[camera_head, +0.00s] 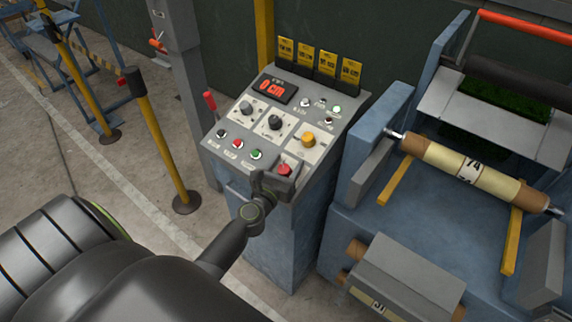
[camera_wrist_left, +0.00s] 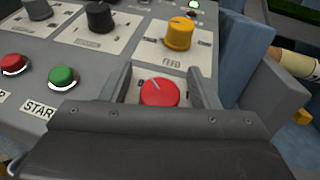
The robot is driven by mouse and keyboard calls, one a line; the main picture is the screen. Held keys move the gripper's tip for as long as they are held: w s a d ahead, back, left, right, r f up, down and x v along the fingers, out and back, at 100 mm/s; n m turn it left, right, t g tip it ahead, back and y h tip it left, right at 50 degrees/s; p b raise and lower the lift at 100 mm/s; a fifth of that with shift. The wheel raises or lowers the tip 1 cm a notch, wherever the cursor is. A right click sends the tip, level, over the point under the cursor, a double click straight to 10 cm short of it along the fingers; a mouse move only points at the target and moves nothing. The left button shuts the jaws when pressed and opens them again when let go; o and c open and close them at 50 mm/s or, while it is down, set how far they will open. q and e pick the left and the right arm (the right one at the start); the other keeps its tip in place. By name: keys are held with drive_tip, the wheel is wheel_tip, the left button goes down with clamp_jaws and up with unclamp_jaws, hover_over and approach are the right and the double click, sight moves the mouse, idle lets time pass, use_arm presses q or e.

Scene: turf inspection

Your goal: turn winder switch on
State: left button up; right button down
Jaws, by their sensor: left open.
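The control panel (camera_head: 230,146) slopes up from a blue-grey cabinet. Near its lower right corner is a red rotary knob (camera_head: 285,169) with a pale pointer line; it also shows in the left wrist view (camera_wrist_left: 160,92), its line tilted to the upper left. Its label is hidden, so I cannot read whether it says winder. My left gripper (camera_head: 277,178) is open, with one finger on each side of the red knob. Gaps show between the knob and both fingers in the wrist view. My right gripper is not in view.
A yellow knob marked FEED (camera_wrist_left: 179,33) sits just above the red knob. A green START button (camera_wrist_left: 62,78) and a red button (camera_wrist_left: 14,65) lie to the left. A black knob (camera_head: 275,122) and a red display (camera_head: 272,87) are higher up. A roll machine (camera_head: 400,245) stands close right.

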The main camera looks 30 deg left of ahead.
use_arm(q)
drive_tip(key=c, duration=1)
drive_tip(key=shift+o, duration=0.2)
